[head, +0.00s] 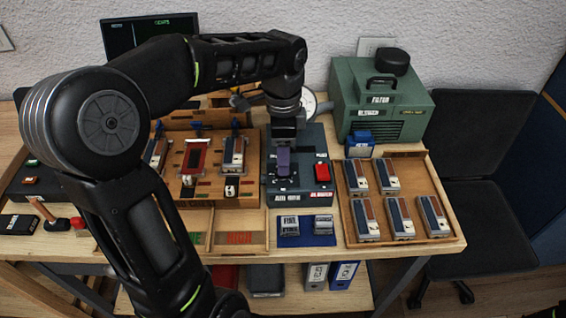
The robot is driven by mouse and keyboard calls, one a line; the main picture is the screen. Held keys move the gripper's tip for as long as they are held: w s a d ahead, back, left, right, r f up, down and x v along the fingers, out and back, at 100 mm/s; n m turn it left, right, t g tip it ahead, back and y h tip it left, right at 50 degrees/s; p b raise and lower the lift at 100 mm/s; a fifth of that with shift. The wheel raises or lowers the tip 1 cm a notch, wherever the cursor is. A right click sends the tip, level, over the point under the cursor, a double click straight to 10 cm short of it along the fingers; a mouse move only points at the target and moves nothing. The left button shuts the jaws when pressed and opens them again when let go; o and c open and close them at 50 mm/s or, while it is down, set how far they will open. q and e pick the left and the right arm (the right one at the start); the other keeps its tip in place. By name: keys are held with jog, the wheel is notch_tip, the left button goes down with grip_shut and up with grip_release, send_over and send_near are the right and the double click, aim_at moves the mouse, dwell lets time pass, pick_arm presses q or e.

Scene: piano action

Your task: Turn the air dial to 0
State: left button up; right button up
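A dark grey control box (312,142) stands on the bench right of centre. It has a red block-shaped button (321,172) and small white labels on its front, too small to read surely. My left gripper (285,165) points down over the left part of this box. A purple-grey piece shows at its tip; I cannot tell if it is a finger or a held knob. The air dial is not clearly visible and may be hidden behind the gripper. A round white gauge-like disc (309,104) shows partly behind my wrist. My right gripper is not in view.
A green filter machine (381,108) stands at the back right. A wooden tray (436,232) holds several red-and-grey blocks. A blue mat (305,239) bears two grey pieces in front of the box. A wooden rack (215,186) stands to its left.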

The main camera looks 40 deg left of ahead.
pick_arm(q)
jog(key=shift+f, duration=1.85)
grip_shut()
